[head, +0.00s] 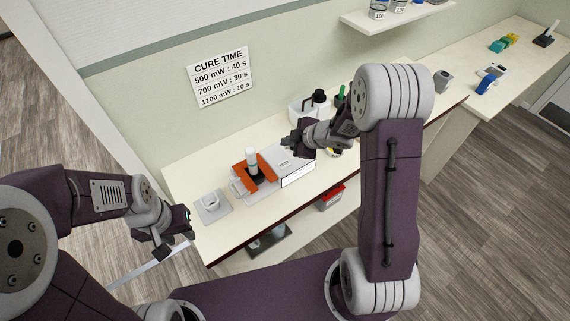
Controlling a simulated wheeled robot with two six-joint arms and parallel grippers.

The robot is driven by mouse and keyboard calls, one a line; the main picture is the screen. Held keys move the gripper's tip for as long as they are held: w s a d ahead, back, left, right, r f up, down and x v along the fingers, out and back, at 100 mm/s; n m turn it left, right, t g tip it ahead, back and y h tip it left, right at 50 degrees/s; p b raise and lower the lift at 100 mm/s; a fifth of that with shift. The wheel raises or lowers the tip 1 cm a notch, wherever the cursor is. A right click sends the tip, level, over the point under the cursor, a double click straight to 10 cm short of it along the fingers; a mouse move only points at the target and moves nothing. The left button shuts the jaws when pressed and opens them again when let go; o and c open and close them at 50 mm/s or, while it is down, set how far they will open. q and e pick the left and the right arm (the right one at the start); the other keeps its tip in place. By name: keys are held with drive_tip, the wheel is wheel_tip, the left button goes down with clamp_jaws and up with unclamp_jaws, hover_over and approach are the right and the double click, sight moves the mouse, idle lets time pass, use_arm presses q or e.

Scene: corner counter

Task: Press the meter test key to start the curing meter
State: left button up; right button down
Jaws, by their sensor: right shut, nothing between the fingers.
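A light-grey box, apparently the curing meter (297,179), stands on the counter with a label on its front and small print on top. My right gripper (290,141) is shut and empty, above the back part of the box. I cannot tell whether it touches anything. My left gripper (180,236) is open and empty, in front of the counter's left end, away from the meter.
An orange piece (241,184) with an upright white-topped cylinder (252,158) stands left of the meter. A white dish on a grey plate (213,209) is at the left end. A cure time sign (221,77) hangs on the wall.

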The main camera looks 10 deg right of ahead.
sight(286, 165)
drive_tip(key=f+b, duration=0.3)
drive_tip(key=shift+s+a+f, duration=0.25)
drive_tip(key=shift+s+a, duration=0.05)
drive_tip(key=shift+a, duration=0.1)
drive_tip(key=f+b, duration=0.4)
drive_tip(key=shift+w+d+f, duration=0.15)
drive_tip(key=shift+d, duration=0.05)
drive_tip(key=shift+a, duration=0.1)
drive_tip(key=shift+f, duration=0.15)
idle(1.1)
drive_tip(key=shift+f+b, duration=0.3)
drive_tip(key=shift+b, duration=0.15)
drive_tip(key=shift+f+b, duration=0.35)
drive_tip(key=shift+f, duration=0.1)
idle(0.4)
drive_tip(key=shift+r+p, duration=0.85)
drive_tip(key=shift+p, duration=0.1)
